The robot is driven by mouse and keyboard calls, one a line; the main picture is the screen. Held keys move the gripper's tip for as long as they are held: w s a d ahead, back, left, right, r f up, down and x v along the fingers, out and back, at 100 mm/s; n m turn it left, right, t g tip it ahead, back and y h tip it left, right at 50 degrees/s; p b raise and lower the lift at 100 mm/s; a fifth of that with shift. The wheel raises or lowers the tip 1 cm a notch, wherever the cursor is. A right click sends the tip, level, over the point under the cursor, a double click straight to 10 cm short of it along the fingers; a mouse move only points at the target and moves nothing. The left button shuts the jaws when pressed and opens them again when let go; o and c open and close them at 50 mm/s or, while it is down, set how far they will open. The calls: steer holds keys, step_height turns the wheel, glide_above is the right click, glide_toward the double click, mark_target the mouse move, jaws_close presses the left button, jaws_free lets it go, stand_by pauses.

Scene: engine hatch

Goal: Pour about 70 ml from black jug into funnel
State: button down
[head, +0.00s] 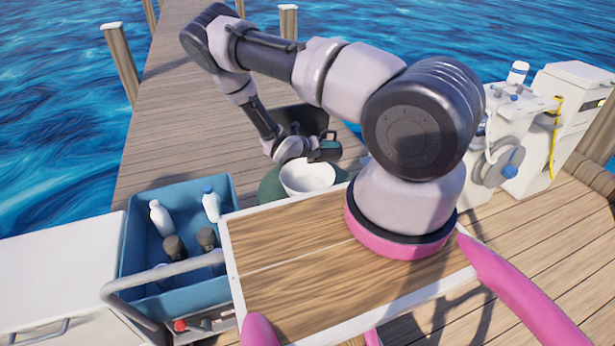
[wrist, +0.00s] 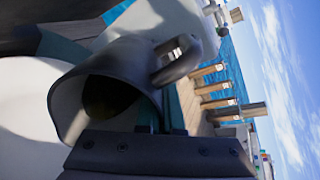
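The black jug (wrist: 122,60) is large in the wrist view, its open mouth facing the camera and its looped handle on the upper right. Something dark brownish shows deep inside it. In the head view the jug (head: 329,150) is small and dark, at the end of my arm. My gripper (head: 313,149) appears shut on the jug; the wrist view shows its dark body (wrist: 160,150) right against it, with the fingertips mostly hidden. The white funnel (head: 307,179) is just below the jug in the head view, and its pale surface (wrist: 25,115) fills the left of the wrist view. No stream of liquid is visible.
The funnel sits on a dark green container (head: 271,188). A dark bin (head: 297,117) stands behind. A blue crate (head: 135,240) with several bottles is at left. A wooden-topped board (head: 290,260) lies in front. White machinery (head: 560,120) stands at right, with water around the dock.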

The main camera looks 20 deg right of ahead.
steer(key=shift+s+a+f+t+h+p, duration=0.25)
steer(key=shift+a+h+p, duration=0.45)
steer(key=shift+h, duration=0.25)
steer(key=shift+s+a+f+t+h+p, duration=0.1)
steer(key=shift+a+f+t+h+p, duration=0.15)
steer(key=shift+a+h+p, duration=0.55)
stand_by(2.1)
steer(key=d+y, duration=0.1)
steer(key=d+r+y, duration=0.1)
steer(key=d+g+y, duration=0.1)
steer(key=shift+w+d+r+y, duration=0.1)
steer(key=shift+w+r+y, duration=0.05)
steer(key=shift+w+y, duration=0.25)
steer(key=shift+y, duration=0.25)
steer(key=shift+d, duration=0.1)
stand_by(0.4)
